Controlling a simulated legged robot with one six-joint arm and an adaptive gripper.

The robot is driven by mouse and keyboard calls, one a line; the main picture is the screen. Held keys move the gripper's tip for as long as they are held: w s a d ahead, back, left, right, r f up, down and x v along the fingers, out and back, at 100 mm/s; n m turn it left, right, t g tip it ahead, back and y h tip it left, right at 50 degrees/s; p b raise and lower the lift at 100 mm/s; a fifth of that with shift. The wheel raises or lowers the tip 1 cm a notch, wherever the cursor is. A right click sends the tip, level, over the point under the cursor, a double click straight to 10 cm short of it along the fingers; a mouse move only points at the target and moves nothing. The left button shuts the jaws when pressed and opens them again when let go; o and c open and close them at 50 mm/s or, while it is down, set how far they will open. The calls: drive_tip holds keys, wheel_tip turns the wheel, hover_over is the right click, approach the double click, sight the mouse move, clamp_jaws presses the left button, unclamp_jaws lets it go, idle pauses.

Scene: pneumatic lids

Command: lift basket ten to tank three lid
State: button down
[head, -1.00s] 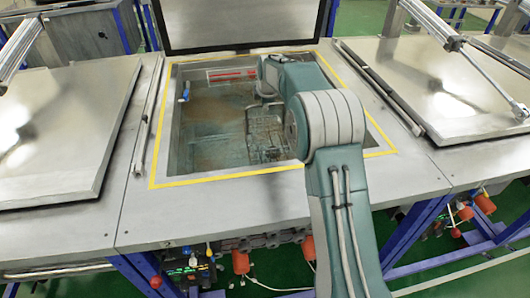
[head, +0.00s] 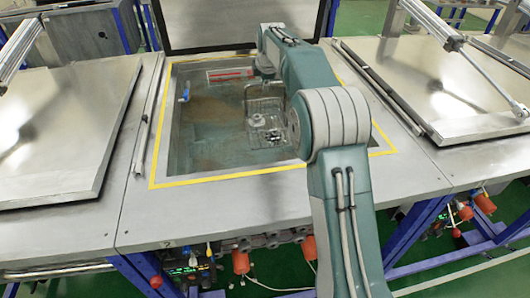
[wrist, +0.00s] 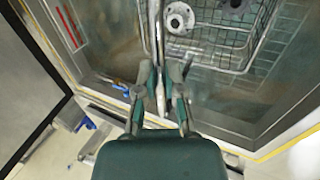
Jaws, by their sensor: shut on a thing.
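The wire basket (head: 252,133) hangs inside the open tank (head: 185,140) and holds a round flanged metal part and other small parts. It also shows in the wrist view (wrist: 236,62) at the top. My gripper (wrist: 161,72) is shut on the basket's upright handle (wrist: 157,35), above the basket. In the head view my arm partly hides the basket's right side. The right-hand lid (head: 440,80), a flat metal plate with a cylinder across it, lies closed on the neighbouring tank.
The open tank's raised lid (head: 238,24) stands at its back edge. Yellow tape (head: 215,177) edges the opening. Another closed lid (head: 60,125) with a cylinder lies at the left. A blue fitting (head: 185,91) sits at the tank's left wall.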

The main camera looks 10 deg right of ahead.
drive_tip(key=shift+r, duration=5.4)
